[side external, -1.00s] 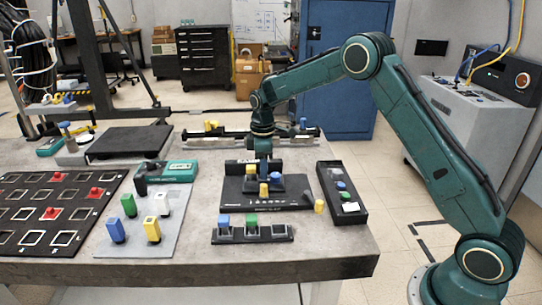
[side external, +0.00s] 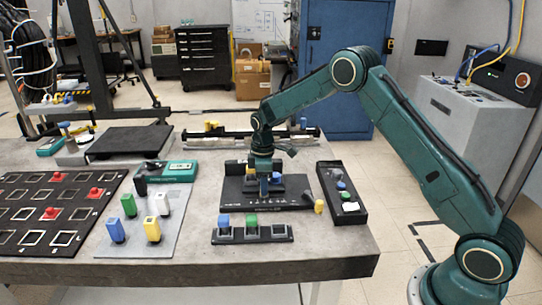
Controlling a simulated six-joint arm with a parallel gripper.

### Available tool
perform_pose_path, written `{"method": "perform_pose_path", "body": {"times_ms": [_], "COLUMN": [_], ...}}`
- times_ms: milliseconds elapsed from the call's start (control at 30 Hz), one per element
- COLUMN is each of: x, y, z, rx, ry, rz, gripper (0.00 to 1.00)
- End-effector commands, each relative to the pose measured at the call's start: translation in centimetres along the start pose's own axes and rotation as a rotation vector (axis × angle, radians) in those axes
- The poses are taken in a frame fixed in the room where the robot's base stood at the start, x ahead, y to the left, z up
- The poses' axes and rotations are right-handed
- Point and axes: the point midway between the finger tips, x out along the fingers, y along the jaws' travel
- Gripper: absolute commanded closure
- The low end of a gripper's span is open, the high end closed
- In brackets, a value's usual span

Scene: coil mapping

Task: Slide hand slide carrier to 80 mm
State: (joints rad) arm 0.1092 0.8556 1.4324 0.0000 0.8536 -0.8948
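The black slide base (side external: 234,196) lies on the bench, with fine pale marks along its front edge too small to read. A small dark carrier (side external: 276,182) sits on it, mostly hidden by my gripper. My gripper (side external: 264,192) points straight down at the carrier, in front of where its yellow knob stood. I cannot tell whether the fingers touch or hold the knob, or how far apart they are. The carrier's position on the scale cannot be read.
A black tray (side external: 325,176) with coloured pieces lies to the right, a yellow piece (side external: 319,206) beside it. A three-place holder (side external: 269,239) with blue and green blocks lies in front. A grey plate (side external: 180,227) with several upright blocks is at left. A long rail (side external: 196,142) lies behind.

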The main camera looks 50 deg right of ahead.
Motion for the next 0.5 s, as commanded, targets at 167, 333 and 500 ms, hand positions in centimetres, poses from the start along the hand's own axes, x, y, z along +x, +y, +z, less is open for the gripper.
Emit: {"method": "perform_pose_path", "body": {"times_ms": [167, 333, 500], "x": [-0.01, -0.02, -0.03], "y": [0.0, 0.0, -0.01], "z": [0.0, -0.01, 0.0], "rx": [0.0, 0.0, 0.0], "ry": [0.0, 0.0, 0.0], "rz": [0.0, 0.0, 0.0], "gripper": [0.9, 0.96, 0.96]}}
